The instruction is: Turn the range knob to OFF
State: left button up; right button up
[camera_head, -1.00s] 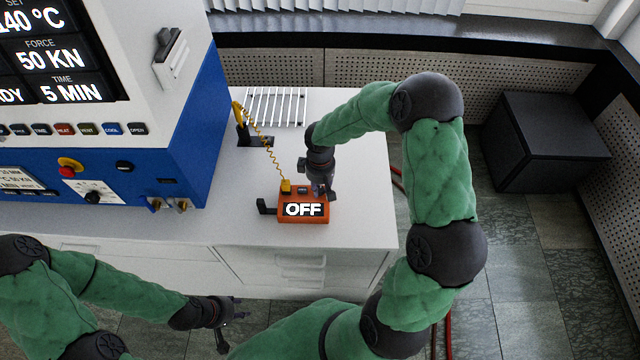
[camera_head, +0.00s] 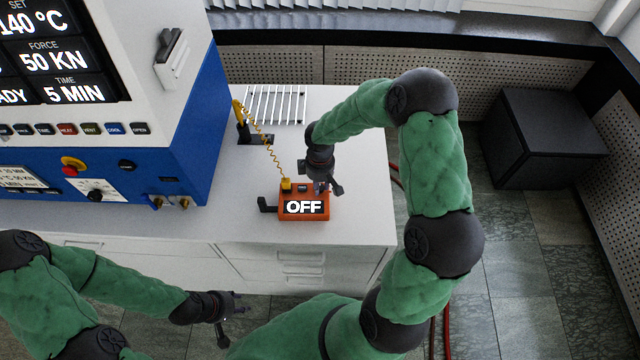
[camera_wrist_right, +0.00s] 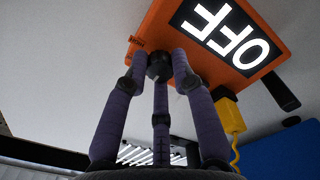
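The orange handheld meter (camera_head: 290,212) lies on the white bench top, and its display (camera_head: 305,207) reads OFF. The display also shows upside down in the right wrist view (camera_wrist_right: 225,32). A dark round knob (camera_wrist_right: 159,67) shows near the meter's edge in the right wrist view; its pointer marking cannot be read. My right gripper (camera_head: 327,190) is at the meter's far right corner, its fingers spread around the knob with small gaps, looking open. In the head view the gripper hides the knob. My left gripper (camera_head: 238,316) is open and empty in front of the bench.
A yellow coiled cable (camera_head: 262,138) runs from a yellow plug on the meter to a yellow-handled probe (camera_head: 238,115). The blue and white press (camera_head: 190,140) stands left of the meter. A wire rack (camera_head: 276,106) lies behind. The bench (camera_head: 362,215) is clear right of the meter.

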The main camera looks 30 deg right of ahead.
jog(key=o, duration=0.4)
notch_tip(320, 180, up, 12)
dwell(0.6)
dwell(0.4)
